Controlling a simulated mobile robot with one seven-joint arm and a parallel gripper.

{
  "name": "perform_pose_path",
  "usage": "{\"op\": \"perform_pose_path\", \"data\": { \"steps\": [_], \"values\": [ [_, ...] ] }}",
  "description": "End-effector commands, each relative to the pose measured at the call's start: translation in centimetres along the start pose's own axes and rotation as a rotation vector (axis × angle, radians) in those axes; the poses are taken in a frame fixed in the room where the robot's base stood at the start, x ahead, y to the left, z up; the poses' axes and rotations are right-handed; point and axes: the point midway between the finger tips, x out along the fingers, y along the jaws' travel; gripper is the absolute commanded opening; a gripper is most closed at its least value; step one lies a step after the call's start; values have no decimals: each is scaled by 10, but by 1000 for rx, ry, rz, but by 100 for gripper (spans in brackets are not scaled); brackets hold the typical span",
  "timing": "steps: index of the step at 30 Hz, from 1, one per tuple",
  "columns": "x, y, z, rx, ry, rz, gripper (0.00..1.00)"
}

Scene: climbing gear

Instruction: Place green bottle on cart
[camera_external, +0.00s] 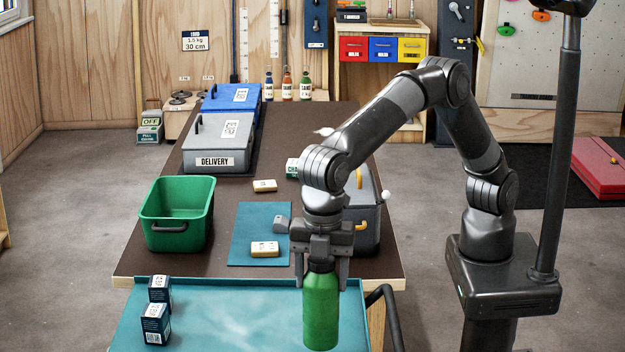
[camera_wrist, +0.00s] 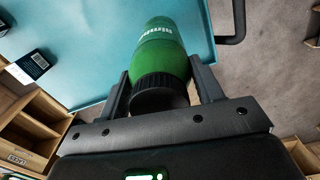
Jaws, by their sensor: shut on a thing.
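The green bottle (camera_external: 321,308) hangs upright in my gripper (camera_external: 322,268), which is shut on its top near the dark cap. The bottle is over the right part of the blue cart top (camera_external: 225,325). I cannot tell whether its base touches the cart. In the wrist view the green bottle (camera_wrist: 163,50) points away between the fingers of my gripper (camera_wrist: 165,95), with its black cap nearest. The cart top (camera_wrist: 95,35) lies behind it in that view, with the edge and dark handle (camera_wrist: 238,20) to the right.
Two small dark boxes (camera_external: 155,324) stand on the cart's left. A green bin (camera_external: 177,216), a blue mat (camera_external: 256,225) and a grey case (camera_external: 366,220) are on the brown table behind. The middle of the cart top is clear.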

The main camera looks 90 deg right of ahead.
Motion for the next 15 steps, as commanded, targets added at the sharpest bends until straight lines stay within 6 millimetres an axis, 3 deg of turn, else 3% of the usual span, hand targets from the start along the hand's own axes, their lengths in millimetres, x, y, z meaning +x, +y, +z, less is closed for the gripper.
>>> {"op": "perform_pose_path", "data": {
  "steps": [5, 12, 15],
  "values": [
    [8, -2, -5, 1, 1, 1, 14],
    [41, -3, -4, 1, 0, 0, 14],
    [42, -2, -4, 1, 2, 1, 14]
  ]
}}
